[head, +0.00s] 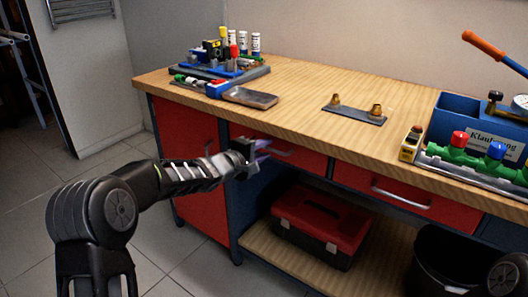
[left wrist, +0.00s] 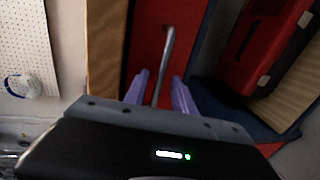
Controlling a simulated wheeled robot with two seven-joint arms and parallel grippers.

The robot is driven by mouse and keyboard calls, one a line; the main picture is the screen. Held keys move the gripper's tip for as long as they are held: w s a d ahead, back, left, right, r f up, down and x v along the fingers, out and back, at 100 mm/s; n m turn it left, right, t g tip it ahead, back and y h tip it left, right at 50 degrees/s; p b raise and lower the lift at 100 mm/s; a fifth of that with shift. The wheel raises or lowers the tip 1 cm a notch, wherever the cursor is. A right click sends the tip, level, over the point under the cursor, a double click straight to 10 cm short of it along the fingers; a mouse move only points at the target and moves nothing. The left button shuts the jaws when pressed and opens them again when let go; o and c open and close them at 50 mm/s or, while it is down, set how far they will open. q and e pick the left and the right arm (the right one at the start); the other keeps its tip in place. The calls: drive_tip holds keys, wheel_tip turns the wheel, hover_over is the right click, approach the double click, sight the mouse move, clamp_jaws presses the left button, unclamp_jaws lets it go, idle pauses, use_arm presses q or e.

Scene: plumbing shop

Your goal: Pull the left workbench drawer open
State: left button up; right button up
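The left drawer (head: 308,162) is a red front under the wooden worktop, and it looks flush with the bench. Its grey bar handle (head: 280,153) is partly hidden by my left gripper (head: 262,150). In the left wrist view the red drawer front (left wrist: 146,42) fills the upper middle, and the handle (left wrist: 166,50) runs down between the two purple fingers of my left gripper (left wrist: 160,88). The fingers are open, with a gap visible on each side of the handle. My right gripper is not in view.
A second red drawer (head: 405,195) is to the right, and a red cabinet door (head: 190,170) to the left. A red toolbox (head: 318,222) sits on the lower shelf (head: 270,245). Tools and fittings stand on the worktop (head: 300,90). A black bin (head: 445,262) stands at lower right.

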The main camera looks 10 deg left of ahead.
use_arm(q)
drive_tip(key=shift+w, duration=0.1)
drive_tip(key=shift+c, duration=0.4)
clamp_jaws()
idle(1.0)
